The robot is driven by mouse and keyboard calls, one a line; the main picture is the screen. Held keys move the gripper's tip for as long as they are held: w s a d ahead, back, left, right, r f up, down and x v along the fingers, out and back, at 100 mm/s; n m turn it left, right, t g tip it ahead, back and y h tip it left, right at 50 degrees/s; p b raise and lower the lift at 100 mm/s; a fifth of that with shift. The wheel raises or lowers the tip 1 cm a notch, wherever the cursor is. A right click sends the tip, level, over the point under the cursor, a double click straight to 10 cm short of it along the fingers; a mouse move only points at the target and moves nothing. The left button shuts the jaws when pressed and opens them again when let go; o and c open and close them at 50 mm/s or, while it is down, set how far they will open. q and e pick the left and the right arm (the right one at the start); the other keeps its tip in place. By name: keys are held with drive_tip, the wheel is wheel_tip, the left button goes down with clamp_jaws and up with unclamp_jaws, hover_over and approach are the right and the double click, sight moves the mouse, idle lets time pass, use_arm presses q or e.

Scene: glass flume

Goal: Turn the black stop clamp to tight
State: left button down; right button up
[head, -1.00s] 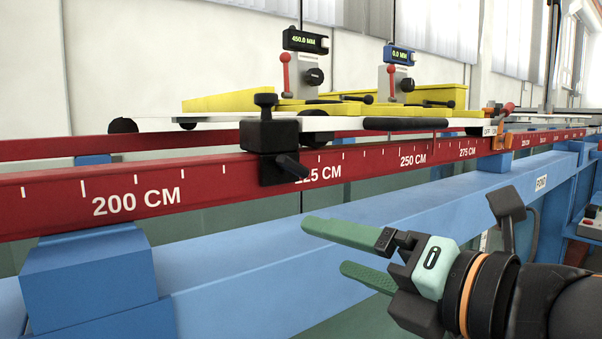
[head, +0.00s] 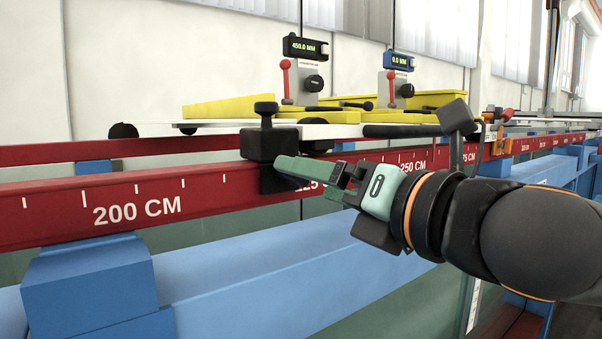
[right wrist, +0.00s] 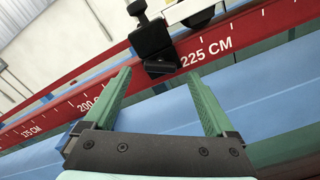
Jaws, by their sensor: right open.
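The black stop clamp (head: 268,146) sits on the red rail (head: 60,204) just left of the 225 CM mark, with a T-shaped knob on top. In the right wrist view the clamp (right wrist: 151,38) is at the top centre, and its dark front lever (right wrist: 160,68) points down toward me. My right gripper (head: 303,178) is open in front of the clamp. In the right wrist view its green fingers (right wrist: 158,75) stand to either side of the lever, with gaps visible. In the head view a finger hides the lever. My left gripper is not in view.
A white carriage with yellow blocks (head: 220,105), two digital gauges (head: 305,47) and red levers stands behind the clamp. An orange clamp (head: 497,140) sits farther right on the rail. A blue beam (head: 260,264) runs below the rail.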

drive_tip(key=x, duration=0.3)
drive_tip(key=shift+w+a, duration=0.15)
drive_tip(key=shift+w, duration=0.15)
drive_tip(key=c, duration=1.4)
